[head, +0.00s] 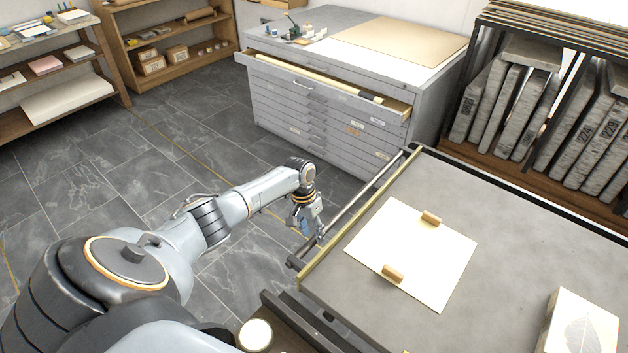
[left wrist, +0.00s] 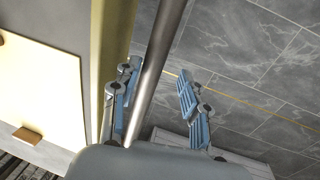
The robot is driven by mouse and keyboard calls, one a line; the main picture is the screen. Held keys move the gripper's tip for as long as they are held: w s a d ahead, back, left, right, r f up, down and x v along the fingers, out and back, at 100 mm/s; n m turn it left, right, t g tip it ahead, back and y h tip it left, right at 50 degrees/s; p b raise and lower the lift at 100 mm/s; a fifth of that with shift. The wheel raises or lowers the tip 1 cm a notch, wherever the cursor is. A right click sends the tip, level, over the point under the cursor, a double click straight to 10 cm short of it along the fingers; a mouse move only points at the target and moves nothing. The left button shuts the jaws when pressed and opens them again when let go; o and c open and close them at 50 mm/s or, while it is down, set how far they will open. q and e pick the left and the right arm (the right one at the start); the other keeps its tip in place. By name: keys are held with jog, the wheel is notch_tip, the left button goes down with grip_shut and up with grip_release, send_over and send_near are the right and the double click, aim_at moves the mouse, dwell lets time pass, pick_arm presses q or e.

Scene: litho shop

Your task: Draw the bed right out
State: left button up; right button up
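The press bed (head: 500,220) is a grey slab on the right of the head view, with a yellowish strip along its left edge. A metal bar (head: 365,198) runs beside that edge like a handle. My left gripper (head: 313,228) is at the bar's near part, pointing down. In the left wrist view the bar (left wrist: 160,60) passes between the two blue-padded fingers of the gripper (left wrist: 158,75). The fingers are apart, with a clear gap on the right side of the bar. The left finger is close to the bar; whether it touches, I cannot tell. My right gripper is not in view.
A cream sheet (head: 400,252) with two wooden blocks lies on the bed, and a leaf-print stone (head: 580,325) is at lower right. A grey plan chest (head: 320,115) with an open top drawer stands beyond the bar. Tiled floor (head: 160,150) is clear on the left.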

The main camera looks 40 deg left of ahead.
pick_arm(q)
jog(key=shift+d, duration=0.15)
notch_tip(320, 180, up, 12)
jog(key=a, duration=0.2)
jog(key=shift+a+f, duration=0.15)
jog(key=shift+a, duration=0.1)
dwell(0.5)
